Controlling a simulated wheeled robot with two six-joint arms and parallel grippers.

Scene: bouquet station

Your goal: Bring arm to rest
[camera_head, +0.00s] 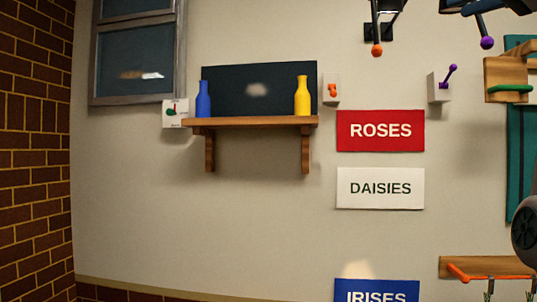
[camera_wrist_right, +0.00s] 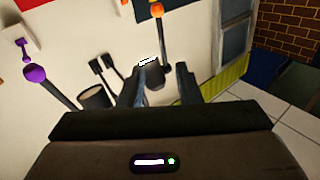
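My right gripper (camera_wrist_right: 161,70) shows in the right wrist view with two dark fingers apart and a gap between them. A dark cylinder (camera_wrist_right: 154,78) with an orange-balled rod appears between the fingers in that picture, but I cannot tell whether it is within reach or farther behind. Nothing is clearly held. In the head view, dark parts are cut off at the top edge, and I cannot surely tell the gripper among them. My left gripper is not in view.
A purple ball (camera_head: 487,43) and an orange ball (camera_head: 377,50) hang on rods high in the head view. A wooden shelf (camera_head: 250,121) carries a blue bottle (camera_head: 203,100) and a yellow bottle (camera_head: 302,97). A red ROSES sign (camera_head: 380,117) is right of it. The wall below the shelf is clear.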

